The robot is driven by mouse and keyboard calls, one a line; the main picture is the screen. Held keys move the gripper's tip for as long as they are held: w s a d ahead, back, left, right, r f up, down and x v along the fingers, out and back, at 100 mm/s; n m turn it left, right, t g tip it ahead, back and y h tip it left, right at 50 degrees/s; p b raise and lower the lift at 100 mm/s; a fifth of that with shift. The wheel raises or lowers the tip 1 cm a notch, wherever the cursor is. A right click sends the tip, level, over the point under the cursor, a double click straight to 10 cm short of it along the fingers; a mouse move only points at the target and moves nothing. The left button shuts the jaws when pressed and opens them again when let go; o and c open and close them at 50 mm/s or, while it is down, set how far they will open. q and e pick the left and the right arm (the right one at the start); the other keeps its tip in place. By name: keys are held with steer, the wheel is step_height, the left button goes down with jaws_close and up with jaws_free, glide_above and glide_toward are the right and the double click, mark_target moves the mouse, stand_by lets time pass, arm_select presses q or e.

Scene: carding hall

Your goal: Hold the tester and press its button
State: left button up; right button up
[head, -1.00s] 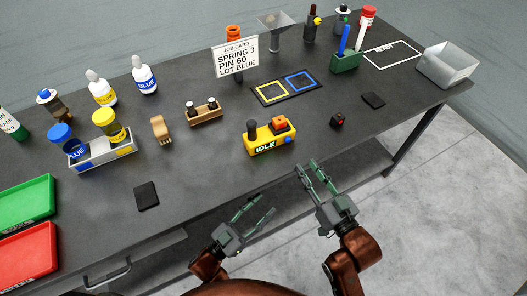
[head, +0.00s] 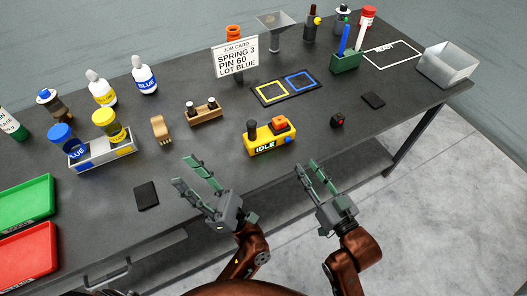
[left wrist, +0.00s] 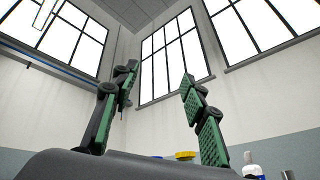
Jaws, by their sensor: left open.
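The tester (head: 268,138) is a yellow box with a black knob, an orange top part, a blue button (head: 289,140) on its right end and a front label reading IDLE. It stands upright on the dark table near the front edge. My left gripper (head: 190,175) is open and empty, in front and to the left of the tester, apart from it. In the left wrist view its two green-padded fingers (left wrist: 160,105) are spread with nothing between them. My right gripper (head: 314,175) is open and empty, in front and to the right of the tester, not touching it.
A dark pad (head: 147,195) lies near my left gripper. The job card (head: 236,58) stands behind.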

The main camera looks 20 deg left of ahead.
mark_target(254, 137)
arm_select(q)
steer(key=w+d+f+t+h, duration=0.1)
steer(key=w+f+t+h, duration=0.1)
steer(key=w+f+h, duration=0.1)
steer(key=w+d+f+m+t+h, duration=0.1)
steer(key=w+d+f+t+h, duration=0.1)
steer(key=w+h, duration=0.3)
steer(key=w+d+f+m+t+h, duration=0.1)
steer(key=w+f+t+h, duration=0.2)
steer(key=w, duration=0.3)
steer(key=shift+w+d+f+h, duration=0.2)
steer(key=shift+d+f+h, duration=0.1)
steer(key=shift+h, duration=0.6)
steer(key=w+d+h, duration=0.1)
steer(key=d, duration=0.1)
steer(key=w+d+f+m+t+h, duration=0.1)
steer(key=d, duration=0.1)
steer(key=w+d+t+h, duration=0.1)
steer(key=d+h, duration=0.1)
steer(key=shift+w+d+f+m, duration=0.15)
steer(key=shift+w+f+m, duration=0.1)
steer(key=shift+f+m, duration=0.15)
steer(key=shift+w, duration=0.2)
steer(key=shift+x, duration=3.6)
steer(key=shift+c, duration=0.5)
jaws_close()
